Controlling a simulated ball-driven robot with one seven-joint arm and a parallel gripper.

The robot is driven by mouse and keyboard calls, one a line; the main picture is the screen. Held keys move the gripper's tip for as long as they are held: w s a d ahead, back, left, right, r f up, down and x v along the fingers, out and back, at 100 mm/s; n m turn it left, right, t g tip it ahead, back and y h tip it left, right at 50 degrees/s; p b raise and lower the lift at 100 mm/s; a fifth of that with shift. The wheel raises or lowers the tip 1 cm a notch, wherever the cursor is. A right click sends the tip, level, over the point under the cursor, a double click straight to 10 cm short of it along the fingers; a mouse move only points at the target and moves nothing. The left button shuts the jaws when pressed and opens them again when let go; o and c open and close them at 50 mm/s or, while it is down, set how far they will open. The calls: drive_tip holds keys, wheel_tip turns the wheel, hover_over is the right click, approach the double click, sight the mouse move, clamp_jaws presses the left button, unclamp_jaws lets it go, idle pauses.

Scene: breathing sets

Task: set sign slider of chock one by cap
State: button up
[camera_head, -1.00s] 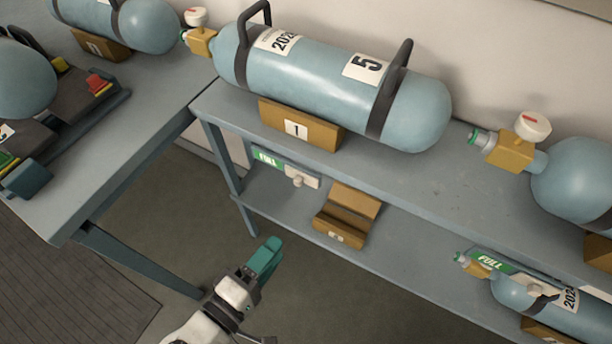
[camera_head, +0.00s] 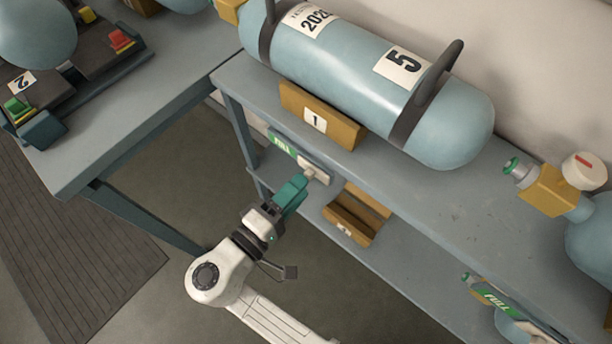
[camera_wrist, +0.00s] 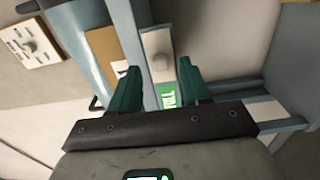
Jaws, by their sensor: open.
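Chock one (camera_head: 347,130) is a brown block with a "1" label, under the large blue cylinder marked 5. Below it, on the shelf's front edge, sits the sign slider (camera_head: 283,145), with a green FULL field at its left and a pale plate at its right. Its pale cap (camera_head: 312,175) sticks out from the plate. In the wrist view the cap (camera_wrist: 161,66) shows between the teal fingertips, with green FULL (camera_wrist: 168,97) nearer the palm. My gripper (camera_head: 297,186) is open, its fingertips close to the cap. Contact cannot be told.
An empty brown chock (camera_head: 350,217) sits on the lower shelf, right of my gripper. A small cylinder (camera_head: 515,325) with its own FULL sign lies at lower right. A gold valve (camera_head: 548,190) is on the upper shelf. Another table (camera_head: 75,165) stands at left.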

sight(310, 173)
drive_tip(key=x, duration=0.3)
drive_tip(key=shift+d, duration=0.1)
clamp_jaws()
idle(0.4)
